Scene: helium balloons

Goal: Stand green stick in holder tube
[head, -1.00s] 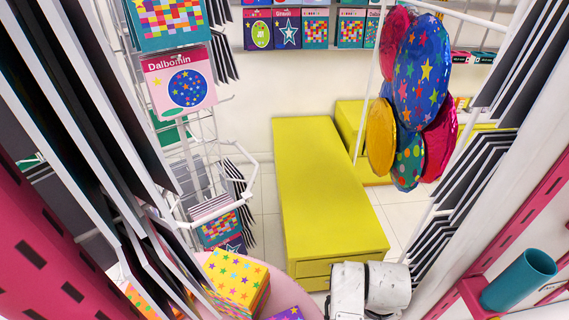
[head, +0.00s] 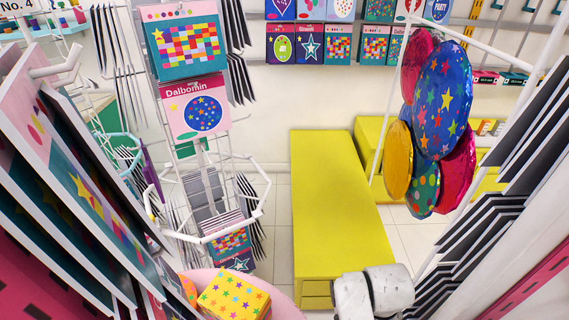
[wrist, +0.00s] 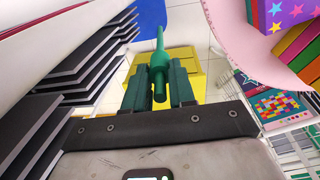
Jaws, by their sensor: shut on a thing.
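In the wrist view, a green stick (wrist: 160,48) lies between the two dark green fingers of my gripper (wrist: 159,82). The gripper is shut on it. One end of the stick points toward the camera and the thinner part reaches away over the yellow bench. In the head view my white arm shows at the bottom edge, and the gripper and stick are out of view there. I cannot see a holder tube for certain in the current frames.
A yellow bench (head: 338,215) stands on the tiled floor ahead. A wire rack with cards (head: 195,105) is at left centre. Foil balloons (head: 437,100) hang at right. Stacked dark boards (head: 480,225) crowd the right side. A pink round table (head: 270,303) holds patterned boxes.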

